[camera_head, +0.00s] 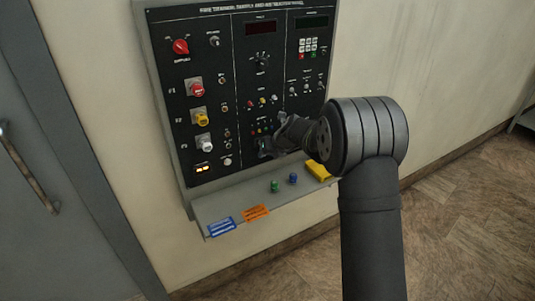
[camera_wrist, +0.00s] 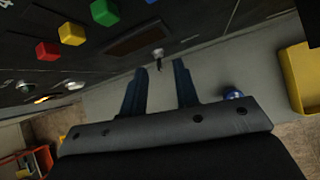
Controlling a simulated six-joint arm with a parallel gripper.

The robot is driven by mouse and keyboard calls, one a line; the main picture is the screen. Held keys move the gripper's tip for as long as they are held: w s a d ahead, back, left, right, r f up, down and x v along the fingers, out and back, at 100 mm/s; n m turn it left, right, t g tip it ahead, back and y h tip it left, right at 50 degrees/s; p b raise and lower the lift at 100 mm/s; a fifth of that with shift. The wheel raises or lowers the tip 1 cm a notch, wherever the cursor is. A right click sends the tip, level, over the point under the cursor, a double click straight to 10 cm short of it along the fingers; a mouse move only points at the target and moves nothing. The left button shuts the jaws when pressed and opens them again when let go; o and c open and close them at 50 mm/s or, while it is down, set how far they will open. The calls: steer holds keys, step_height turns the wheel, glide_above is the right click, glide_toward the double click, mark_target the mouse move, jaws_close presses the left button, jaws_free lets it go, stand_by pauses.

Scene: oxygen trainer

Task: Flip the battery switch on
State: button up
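A grey-framed black control panel (camera_head: 230,85) is on the wall; its labels are too small to read, so I cannot confirm which control is the battery switch. My gripper (camera_head: 266,148) is at the panel's lower right part, partly hidden by my wrist. In the wrist view my gripper (camera_wrist: 159,68) has two dark blue fingers apart with nothing held. A small silver toggle switch (camera_wrist: 158,53) shows in the gap just beyond the fingertips, its lever pointing down in that picture. Contact is not visible. The toggle is not clear in the head view.
A grey shelf (camera_head: 208,209) below the panel holds a yellow object (camera_head: 318,171), a green knob (camera_head: 275,186), a blue knob (camera_head: 293,178), an orange card (camera_head: 255,213) and a blue card (camera_head: 220,227). Red (camera_wrist: 47,51), yellow (camera_wrist: 72,33) and green (camera_wrist: 104,12) buttons are near the fingers.

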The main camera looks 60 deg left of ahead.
steer(key=v, duration=1.6)
steer(key=shift+d+r, duration=0.25)
steer(key=x, duration=1.7)
steer(key=shift+f, duration=0.15)
steer(key=shift+a, duration=0.15)
steer(key=v, duration=1.8)
steer(key=s+a+f+y, duration=0.1)
steer(key=a+f, duration=1)
steer(key=f, duration=0.3)
steer(key=shift+s, duration=0.25)
steer(key=shift+f+y, duration=0.25)
steer(key=shift+y, duration=0.15)
